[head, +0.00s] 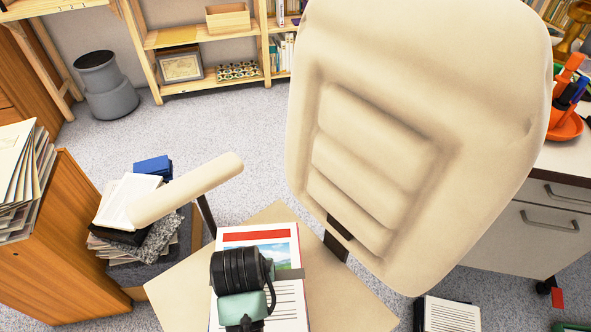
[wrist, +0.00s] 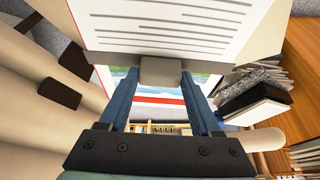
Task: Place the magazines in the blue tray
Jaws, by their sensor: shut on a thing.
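A magazine bundle (head: 262,236) with a red band, a landscape picture and lines of text shows over the beige chair seat (head: 345,300). A grey strap (head: 290,273) crosses it. In the wrist view, the bundle's text side (wrist: 165,22) fills the top. My gripper (wrist: 160,85) has its fingers on either side of a grey block on the strap and is shut on it. In the head view my gripper (head: 268,270) covers part of the cover. I cannot tell whether the bundle touches the seat. I cannot make out a blue tray for certain; a small blue object (head: 153,167) lies at left.
The chair's backrest (head: 400,130) rises at right and its armrest (head: 185,190) at left. A stack of papers (head: 128,205) stands beyond the armrest. A wooden cabinet (head: 70,230) is far left. Open carpet (head: 215,115) lies behind, before the shelves.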

